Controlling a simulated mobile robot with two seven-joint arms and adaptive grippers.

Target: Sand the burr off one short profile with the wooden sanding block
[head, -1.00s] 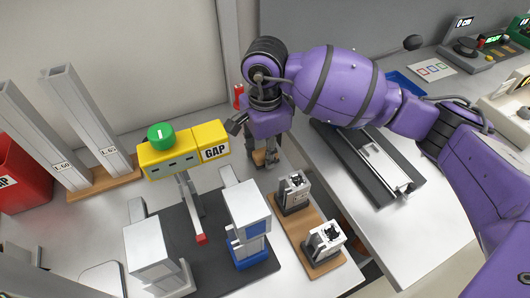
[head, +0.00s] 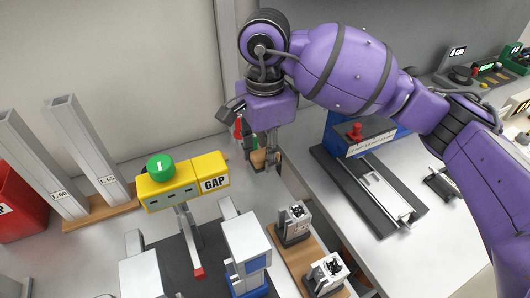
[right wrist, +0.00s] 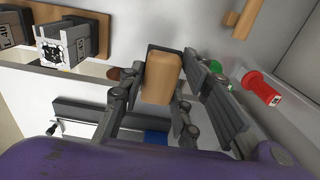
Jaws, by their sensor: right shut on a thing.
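My right gripper (head: 262,158) is shut on the wooden sanding block (head: 259,160) near the back wall. In the right wrist view the tan block (right wrist: 161,78) sits between the fingers of my right gripper (right wrist: 160,95). Two short grey profiles, a rear one (head: 294,222) and a front one (head: 325,274), stand on a wooden board (head: 288,258) nearer than the gripper, apart from the block. One short profile (right wrist: 72,42) also shows in the right wrist view. I cannot make out a burr. My left gripper is not in view.
A yellow GAP box (head: 182,185) with a green button stands left of the gripper. Tall profiles (head: 85,150) stand farther left. A white-and-blue device (head: 245,245) is in front. A dark rail (head: 370,190) lies right; a red cylinder (right wrist: 262,88) is near the gripper.

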